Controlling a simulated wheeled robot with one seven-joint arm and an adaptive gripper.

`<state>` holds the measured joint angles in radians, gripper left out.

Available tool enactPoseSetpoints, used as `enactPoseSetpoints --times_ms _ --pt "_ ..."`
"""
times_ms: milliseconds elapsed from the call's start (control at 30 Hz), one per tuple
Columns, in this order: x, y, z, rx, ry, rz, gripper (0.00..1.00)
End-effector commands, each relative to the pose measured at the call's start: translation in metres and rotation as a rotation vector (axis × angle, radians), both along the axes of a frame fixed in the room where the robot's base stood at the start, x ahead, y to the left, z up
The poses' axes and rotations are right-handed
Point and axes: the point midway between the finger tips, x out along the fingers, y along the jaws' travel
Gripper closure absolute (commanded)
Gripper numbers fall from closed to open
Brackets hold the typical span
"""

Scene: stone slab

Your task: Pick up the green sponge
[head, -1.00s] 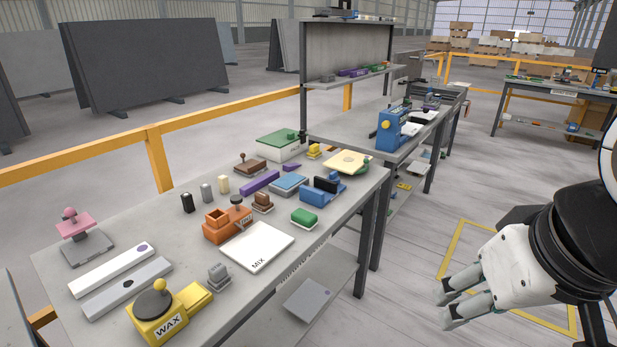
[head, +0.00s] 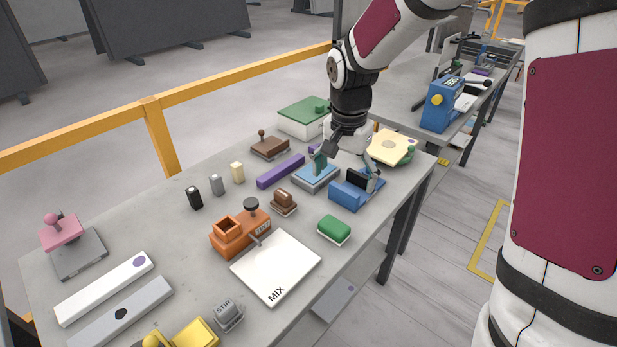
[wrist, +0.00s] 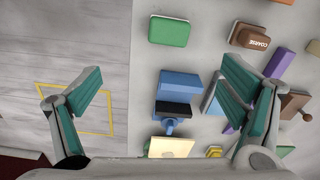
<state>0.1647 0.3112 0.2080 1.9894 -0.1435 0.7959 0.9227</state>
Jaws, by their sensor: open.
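The green sponge (head: 334,229), a green block on a pale base, lies on the grey stone table near its front right edge. It also shows at the top of the wrist view (wrist: 169,31), ahead of and between the fingers. My gripper (head: 345,167) is open and empty. In the head view it hangs over the blue block tool (head: 350,195) and the light blue flat block (head: 316,176), behind the sponge. In the wrist view my gripper (wrist: 165,95) has its two teal-padded fingers spread wide, with the blue tool below between them.
A white MIX board (head: 276,266), an orange tool (head: 238,236) and a brown COARSE block (head: 284,202) lie to the left of the sponge. A yellow pad (head: 391,147) lies at the back right. Bare tabletop surrounds the sponge.

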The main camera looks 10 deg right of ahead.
Motion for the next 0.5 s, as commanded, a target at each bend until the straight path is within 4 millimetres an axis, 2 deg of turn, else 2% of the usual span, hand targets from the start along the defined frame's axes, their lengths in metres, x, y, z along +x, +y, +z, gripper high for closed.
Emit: enactPoseSetpoints --times_ms 33,100,200,367,500 --pt "0.006 0.001 -0.013 0.011 0.019 -0.034 0.1" --pt "0.015 0.002 -0.028 0.022 0.032 -0.076 0.1" --pt "0.022 0.003 -0.042 0.034 0.046 -0.12 0.1" --pt "0.026 0.004 -0.058 0.042 0.057 -0.15 0.1" --pt "0.025 0.004 -0.08 0.042 0.06 -0.151 0.1"
